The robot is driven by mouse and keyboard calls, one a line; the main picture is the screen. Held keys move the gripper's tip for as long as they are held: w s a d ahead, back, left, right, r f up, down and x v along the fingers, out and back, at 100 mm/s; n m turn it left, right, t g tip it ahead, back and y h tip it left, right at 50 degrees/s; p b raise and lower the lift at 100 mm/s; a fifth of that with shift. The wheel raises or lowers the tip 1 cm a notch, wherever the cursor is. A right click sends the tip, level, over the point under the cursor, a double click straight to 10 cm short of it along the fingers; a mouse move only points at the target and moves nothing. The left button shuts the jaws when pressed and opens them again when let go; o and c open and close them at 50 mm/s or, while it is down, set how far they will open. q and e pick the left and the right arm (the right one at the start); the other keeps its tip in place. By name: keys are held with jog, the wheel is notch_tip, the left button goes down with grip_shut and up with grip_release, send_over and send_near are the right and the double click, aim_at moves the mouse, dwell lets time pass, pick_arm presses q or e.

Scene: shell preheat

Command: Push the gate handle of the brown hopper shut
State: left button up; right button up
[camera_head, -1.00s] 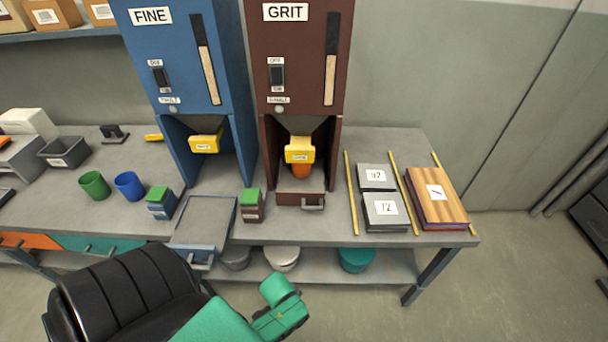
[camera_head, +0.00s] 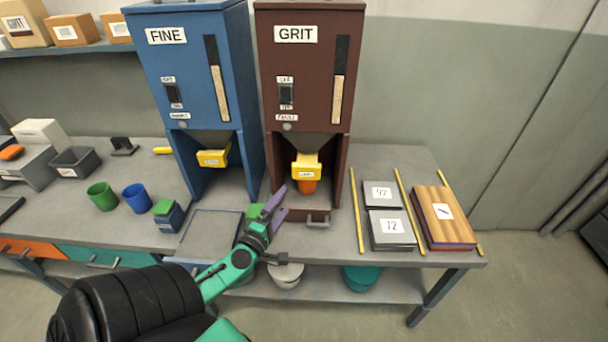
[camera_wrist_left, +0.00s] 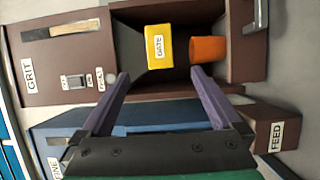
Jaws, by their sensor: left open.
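The brown hopper (camera_head: 306,60), labelled GRIT, stands on the bench right of the blue one. Its yellow gate handle (camera_head: 306,170) sticks out under the funnel, above an orange cup (camera_head: 307,187). In the left wrist view the yellow handle (camera_wrist_left: 159,47) with its GATE label lies beyond the fingertips, the orange cup (camera_wrist_left: 208,50) to its right. My left gripper (camera_head: 284,199) is open and empty, its purple fingers in front of the brown hopper's bay, lower left of the handle and apart from it. My right gripper is not in view.
The blue FINE hopper (camera_head: 188,60) with its own yellow handle (camera_head: 212,158) stands at left. A small brown box with a green top (camera_head: 254,210) is partly hidden behind my left gripper. Grey blocks (camera_head: 392,230) and yellow strips lie at right. A tray (camera_head: 190,250) sits at front.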

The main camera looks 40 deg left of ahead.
aim_at(305, 174)
pick_arm(q)
jog(key=p+x, duration=0.1)
jog(key=x, duration=1.3)
jog(key=shift+w, duration=0.3)
grip_shut()
